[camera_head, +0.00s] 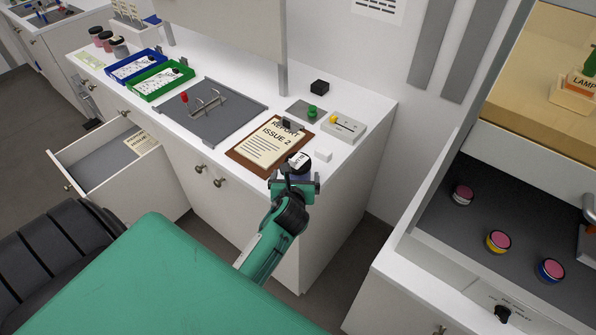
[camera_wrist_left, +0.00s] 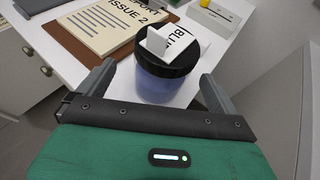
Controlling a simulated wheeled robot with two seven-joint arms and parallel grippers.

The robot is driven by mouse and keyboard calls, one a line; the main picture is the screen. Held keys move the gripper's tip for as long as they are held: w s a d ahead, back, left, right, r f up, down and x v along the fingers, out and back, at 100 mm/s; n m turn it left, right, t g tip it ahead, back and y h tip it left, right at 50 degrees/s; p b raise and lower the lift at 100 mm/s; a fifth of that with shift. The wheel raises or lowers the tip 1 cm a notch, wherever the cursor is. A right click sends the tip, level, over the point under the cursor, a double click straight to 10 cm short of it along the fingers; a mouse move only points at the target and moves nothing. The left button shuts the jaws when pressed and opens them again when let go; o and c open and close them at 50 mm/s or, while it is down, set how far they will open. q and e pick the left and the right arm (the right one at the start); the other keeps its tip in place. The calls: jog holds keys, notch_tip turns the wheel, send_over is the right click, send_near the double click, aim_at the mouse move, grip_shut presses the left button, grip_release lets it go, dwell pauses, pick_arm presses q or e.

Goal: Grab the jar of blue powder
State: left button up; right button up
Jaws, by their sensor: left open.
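The jar of blue powder (camera_head: 301,160) stands upright at the front right corner of the white counter. In the left wrist view the jar (camera_wrist_left: 165,86) has a black lid, a white label reading "BLU" and clear walls showing blue inside. My left gripper (camera_head: 295,183) is open at the jar's near side. In the left wrist view its two fingers (camera_wrist_left: 157,88) reach forward on the left and right of the jar, with gaps visible. Part of the lid's label is hidden by a white upright piece. My right gripper is not in view.
A grey box (camera_head: 344,127) stands behind. Another drawer (camera_head: 70,185) is open at left.

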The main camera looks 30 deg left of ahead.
pick_arm(q)
jog(key=p+x, duration=0.1)
jog(key=x, duration=0.3)
jog(key=shift+w+d+r, duration=0.1)
jog(key=shift+w+d, duration=0.05)
jog(key=shift+w, duration=0.1)
jog(key=shift+w+f, duration=0.25)
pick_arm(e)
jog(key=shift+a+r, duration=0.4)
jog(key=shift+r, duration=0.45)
pick_arm(q)
jog(key=shift+c, duration=1.3)
jog(key=c, duration=1)
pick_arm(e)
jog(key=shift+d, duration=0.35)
pick_arm(q)
jog(key=shift+r, duration=0.15)
jog(key=shift+c, duration=0.2)
